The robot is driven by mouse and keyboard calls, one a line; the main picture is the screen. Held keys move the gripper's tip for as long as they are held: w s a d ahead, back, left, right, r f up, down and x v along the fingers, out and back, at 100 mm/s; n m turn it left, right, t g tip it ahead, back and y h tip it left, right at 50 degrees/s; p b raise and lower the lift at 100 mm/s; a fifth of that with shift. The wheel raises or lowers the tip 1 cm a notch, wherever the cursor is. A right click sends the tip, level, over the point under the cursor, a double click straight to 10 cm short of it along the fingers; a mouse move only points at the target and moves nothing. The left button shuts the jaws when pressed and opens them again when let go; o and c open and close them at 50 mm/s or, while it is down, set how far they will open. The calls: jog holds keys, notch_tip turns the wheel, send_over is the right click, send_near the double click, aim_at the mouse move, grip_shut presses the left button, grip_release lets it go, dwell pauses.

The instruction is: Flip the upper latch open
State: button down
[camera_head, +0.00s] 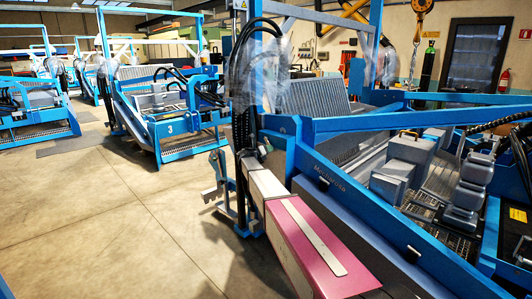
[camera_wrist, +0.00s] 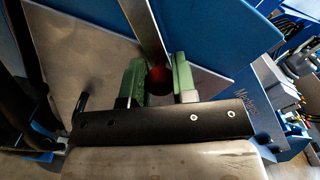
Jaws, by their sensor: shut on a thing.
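In the wrist view my gripper (camera_wrist: 157,80) has two green fingers, shut on a narrow piece between them. A dark red rounded part (camera_wrist: 158,78) shows in the gap, and a flat metal strip (camera_wrist: 147,30) runs up from there. I take this piece to be the upper latch, though its outline is partly hidden by the fingers. Whether it is flipped open cannot be told. In the head view, grey metal brackets (camera_head: 216,165) stick out left of the blue sieve frame (camera_head: 390,122). My gripper cannot be made out there.
Blue panels (camera_wrist: 215,40) lie close beyond my fingers in the wrist view. Bare concrete floor (camera_head: 110,220) is free at the left. A yellow hoist hook (camera_head: 421,8) hangs at the upper right.

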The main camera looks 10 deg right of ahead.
aim_at(275, 141)
jog(key=r+n, duration=0.1)
jog(key=n, duration=0.1)
jog(key=s+d+r+n, duration=0.1)
jog(key=n, duration=0.1)
jog(key=shift+s+r, duration=0.2)
jog(key=shift+r, duration=0.05)
jog(key=n, duration=0.1)
jog(key=r+n, duration=0.1)
jog(key=n, duration=0.1)
jog(key=shift+s+d+r, duration=0.1)
jog(key=shift+d+r, duration=0.05)
jog(key=shift+r, duration=0.15)
jog(key=shift+r+n, duration=0.45)
jog(key=shift+n, duration=0.45)
jog(key=c, duration=0.9)
grip_release()
